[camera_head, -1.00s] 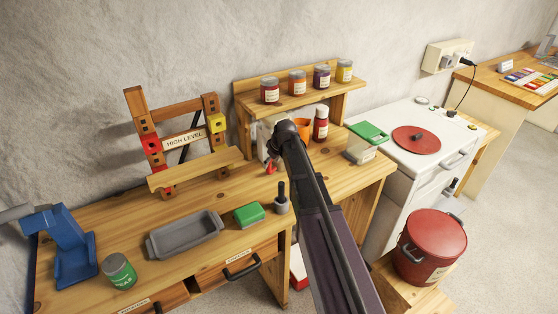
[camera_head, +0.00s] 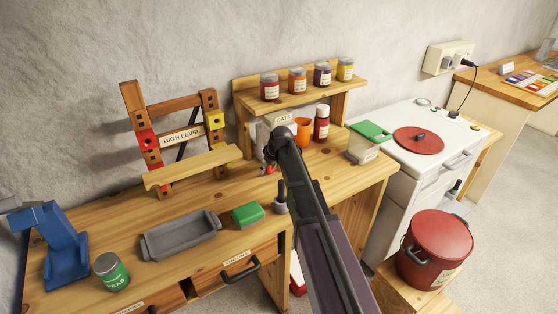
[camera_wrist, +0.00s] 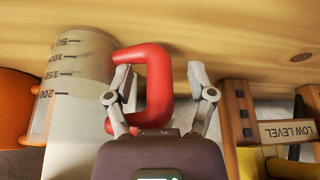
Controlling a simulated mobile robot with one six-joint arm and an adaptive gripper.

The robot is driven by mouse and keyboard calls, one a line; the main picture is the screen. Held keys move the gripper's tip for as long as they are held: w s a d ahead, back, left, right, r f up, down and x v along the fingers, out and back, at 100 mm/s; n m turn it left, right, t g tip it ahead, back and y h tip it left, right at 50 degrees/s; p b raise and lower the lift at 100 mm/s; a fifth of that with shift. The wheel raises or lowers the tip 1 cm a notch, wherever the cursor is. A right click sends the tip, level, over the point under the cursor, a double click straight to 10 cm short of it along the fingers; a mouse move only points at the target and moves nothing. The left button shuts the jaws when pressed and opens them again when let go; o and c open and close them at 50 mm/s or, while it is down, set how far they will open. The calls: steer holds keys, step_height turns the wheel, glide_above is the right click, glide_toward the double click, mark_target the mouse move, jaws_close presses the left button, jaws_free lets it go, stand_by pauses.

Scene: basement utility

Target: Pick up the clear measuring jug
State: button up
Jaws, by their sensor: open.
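The clear measuring jug (camera_wrist: 78,95) fills the left part of the wrist view, cloudy and see-through with black marks from 50 to 200. Its red handle (camera_wrist: 158,62) sticks out to the right. My gripper (camera_wrist: 160,73) is open, with one finger at each side of the handle's outer part. The left finger is inside the handle loop and the right finger is outside it. I cannot tell whether either finger touches it. In the head view my arm hides most of the jug; a bit of red (camera_head: 268,169) shows beside my wrist.
An orange cup (camera_wrist: 15,105) stands close beside the jug. A wooden rack (camera_wrist: 240,110) with a LOW LEVEL sign is at the right of the wrist view. The head view shows an OATS container (camera_head: 281,117), a shelf of jars (camera_head: 300,100) and a grey tray (camera_head: 182,240).

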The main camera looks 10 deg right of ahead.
stand_by(0.3)
jaws_close()
steer(key=shift+r, duration=0.2)
step_height(320, 180, up, 4)
steer(key=p, duration=0.4)
steer(key=shift+f, duration=0.2)
steer(key=s+d, duration=0.3)
steer(key=s, duration=0.2)
steer(key=s+d, duration=0.3)
steer(key=s, duration=0.2)
steer(key=s+d, duration=0.3)
steer(key=s, duration=0.2)
steer(key=shift+s+f, duration=0.25)
steer(key=shift+s, duration=0.05)
